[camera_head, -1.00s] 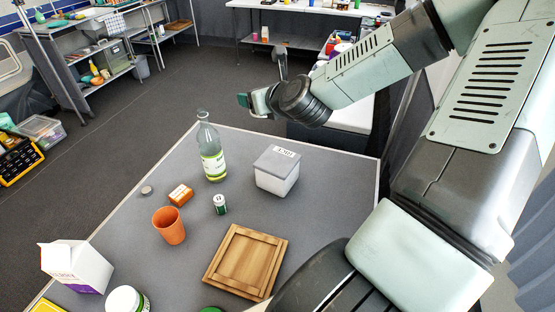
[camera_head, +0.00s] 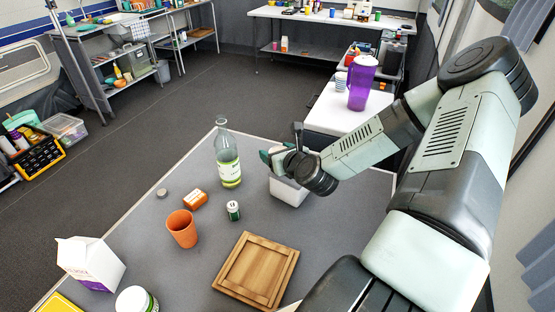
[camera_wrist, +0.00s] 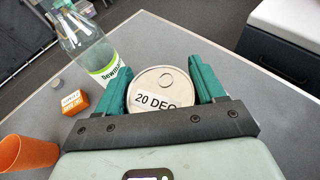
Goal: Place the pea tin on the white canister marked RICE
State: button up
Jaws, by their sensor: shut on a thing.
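My gripper (camera_wrist: 162,88) is shut on a round tin (camera_wrist: 152,78), seen from its lid end in the wrist view, with a pull ring and a "20 DEC" label. The tin's side label is hidden, so I cannot read it as peas. In the head view my gripper (camera_head: 272,155) is over or just in front of the white canister (camera_head: 288,191), covering its lid and its RICE marking. The canister stands upright on the grey table. I cannot tell whether the tin touches it; the wrist view does not show the canister.
A tall glass bottle (camera_head: 228,165) stands close left of my gripper. An orange cup (camera_head: 182,229), an orange box (camera_head: 195,199), a small green-and-white jar (camera_head: 233,211) and a wooden board (camera_head: 256,270) are on the table (camera_head: 205,285). A purple pitcher (camera_head: 361,85) stands on a white surface behind.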

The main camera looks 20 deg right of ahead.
jog(key=shift+f, duration=1.3)
jog(key=shift+f, duration=0.15)
jog(key=o, duration=1.1)
jog(key=shift+o, duration=0.2)
jog(key=shift+s+r, duration=0.1)
jog(key=shift+r, duration=0.1)
jog(key=v, duration=0.7)
jog(key=shift+s+r, duration=0.1)
